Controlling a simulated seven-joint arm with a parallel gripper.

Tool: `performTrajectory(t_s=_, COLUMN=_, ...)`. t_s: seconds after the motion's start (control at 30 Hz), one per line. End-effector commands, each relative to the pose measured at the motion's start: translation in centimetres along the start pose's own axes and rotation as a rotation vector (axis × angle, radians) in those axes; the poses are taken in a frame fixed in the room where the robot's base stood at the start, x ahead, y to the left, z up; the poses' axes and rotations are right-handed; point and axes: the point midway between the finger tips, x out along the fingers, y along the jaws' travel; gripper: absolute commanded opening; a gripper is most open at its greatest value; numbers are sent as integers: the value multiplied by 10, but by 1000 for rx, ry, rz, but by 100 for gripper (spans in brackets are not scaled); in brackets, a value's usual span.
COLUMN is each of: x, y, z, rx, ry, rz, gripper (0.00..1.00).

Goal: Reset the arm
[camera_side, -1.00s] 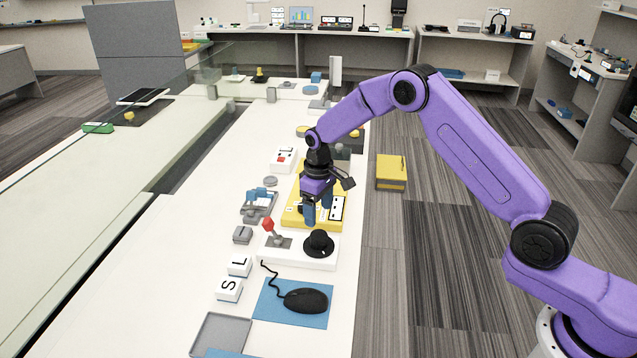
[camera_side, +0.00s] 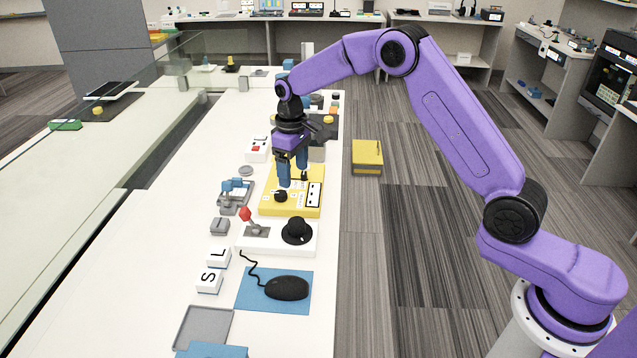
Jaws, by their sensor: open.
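My gripper (camera_side: 292,178) has blue fingers that point down and stand apart. It is over the yellow panel box (camera_side: 278,208), above its black knob (camera_side: 281,196), and nothing shows between the fingers. The fingertips look close to the panel, but I cannot tell whether they touch it. My purple arm reaches in from the right side of the picture.
A white base with a red-tipped joystick (camera_side: 246,214) and a black dial (camera_side: 297,231) stands in front of the panel. A mouse (camera_side: 286,288) lies on a blue mat (camera_side: 246,295). Letter blocks (camera_side: 209,281), a grey tray (camera_side: 203,330) and a grey-blue clamp (camera_side: 235,194) are nearby.

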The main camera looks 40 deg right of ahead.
Motion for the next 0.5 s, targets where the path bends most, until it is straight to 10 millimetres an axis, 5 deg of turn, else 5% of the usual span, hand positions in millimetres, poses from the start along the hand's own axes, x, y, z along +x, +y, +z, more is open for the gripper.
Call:
performTrajectory(t_s=0.27, x=-18, y=-25, z=13, rx=-55, ry=5, rz=1, gripper=75)
performTrajectory(t_s=0.5, x=-48, y=-73, z=58, rx=-166, ry=10, rz=1, gripper=75)
